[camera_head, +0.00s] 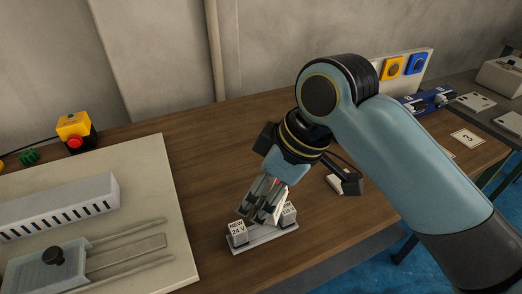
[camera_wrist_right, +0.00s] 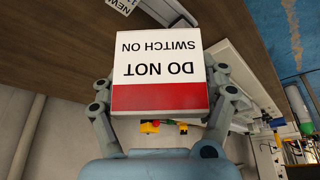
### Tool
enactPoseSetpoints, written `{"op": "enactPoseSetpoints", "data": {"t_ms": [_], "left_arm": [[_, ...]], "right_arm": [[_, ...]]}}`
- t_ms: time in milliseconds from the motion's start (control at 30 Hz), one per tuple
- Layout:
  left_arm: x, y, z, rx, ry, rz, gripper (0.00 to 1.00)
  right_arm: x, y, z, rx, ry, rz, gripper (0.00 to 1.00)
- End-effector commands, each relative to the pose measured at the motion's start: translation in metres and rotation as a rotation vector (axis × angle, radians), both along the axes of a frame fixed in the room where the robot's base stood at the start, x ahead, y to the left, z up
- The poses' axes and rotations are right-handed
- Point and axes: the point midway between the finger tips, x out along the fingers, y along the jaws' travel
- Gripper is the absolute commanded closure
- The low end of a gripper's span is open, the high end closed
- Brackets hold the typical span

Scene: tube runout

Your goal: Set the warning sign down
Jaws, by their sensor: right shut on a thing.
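The warning sign (camera_wrist_right: 160,70) fills the middle of the right wrist view. It is white with a red band and reads "DO NOT SWITCH ON", upside down there. My right gripper (camera_wrist_right: 160,108) is shut on it, one finger on each side. In the head view my right gripper (camera_head: 260,207) points down over the wooden table (camera_head: 200,160), close behind a small grey holder (camera_head: 266,240). The sign shows there only as a white and red sliver (camera_head: 280,205) beside the fingers. Whether it touches anything below is hidden. My left gripper is not in view.
A "NEW 24V" block (camera_head: 237,232) sits at the holder's left, another block (camera_head: 289,214) at its right. A pale panel (camera_head: 150,190) with a slotted duct (camera_head: 60,205) lies left. A red-button box (camera_head: 75,132) stands behind it. A dark small stand (camera_head: 346,184) is to the right.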

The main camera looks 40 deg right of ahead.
Motion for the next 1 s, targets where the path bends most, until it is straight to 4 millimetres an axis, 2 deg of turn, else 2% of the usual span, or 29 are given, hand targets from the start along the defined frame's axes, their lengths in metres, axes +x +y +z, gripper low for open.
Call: {"op": "enactPoseSetpoints", "data": {"t_ms": [200,400,567,800,1000], "left_arm": [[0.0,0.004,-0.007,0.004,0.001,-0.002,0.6],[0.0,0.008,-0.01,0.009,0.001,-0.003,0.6],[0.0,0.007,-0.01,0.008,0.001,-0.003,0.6],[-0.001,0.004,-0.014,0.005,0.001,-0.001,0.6],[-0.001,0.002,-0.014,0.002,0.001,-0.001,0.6]], "right_arm": [[0.053,-0.02,-0.035,-0.002,0.001,-0.002,0.6],[0.086,-0.032,-0.056,-0.001,0.001,-0.002,0.6],[0.094,-0.035,-0.065,0.001,0.002,-0.001,0.6],[0.093,-0.035,-0.099,0.0,0.003,-0.001,0.6],[0.093,-0.035,-0.101,0.0,0.0,-0.001,0.6]]}}
